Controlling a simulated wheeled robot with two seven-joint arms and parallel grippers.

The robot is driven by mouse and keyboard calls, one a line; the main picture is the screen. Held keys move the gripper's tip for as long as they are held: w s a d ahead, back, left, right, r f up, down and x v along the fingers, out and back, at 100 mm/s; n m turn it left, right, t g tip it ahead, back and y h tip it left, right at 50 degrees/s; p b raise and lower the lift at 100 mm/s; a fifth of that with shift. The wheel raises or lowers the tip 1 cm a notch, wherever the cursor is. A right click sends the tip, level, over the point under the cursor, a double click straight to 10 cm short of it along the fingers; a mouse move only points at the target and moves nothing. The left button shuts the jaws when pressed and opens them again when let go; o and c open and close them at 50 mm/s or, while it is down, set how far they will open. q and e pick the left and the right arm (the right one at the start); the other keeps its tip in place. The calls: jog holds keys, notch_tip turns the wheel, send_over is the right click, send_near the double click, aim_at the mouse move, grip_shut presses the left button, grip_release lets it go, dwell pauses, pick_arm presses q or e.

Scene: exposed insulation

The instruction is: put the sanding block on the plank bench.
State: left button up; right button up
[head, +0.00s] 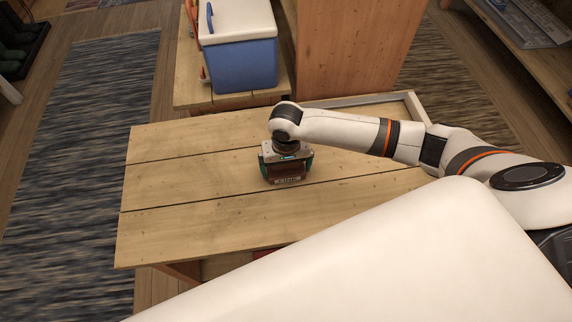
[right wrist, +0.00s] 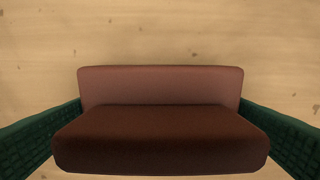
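My left gripper is not in view.
A blue cooler with a white lid (head: 246,62) stands on a lower wooden table (head: 190,92) behind the bench. A grey metal strip (head: 355,99) runs along the bench's back right corner. The bench's left part is clear. A striped rug (head: 75,150) lies left.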

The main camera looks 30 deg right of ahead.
notch_tip(320, 180, up, 12)
jog(key=shift+r+p, duration=0.2)
jog(key=shift+p, duration=0.8)
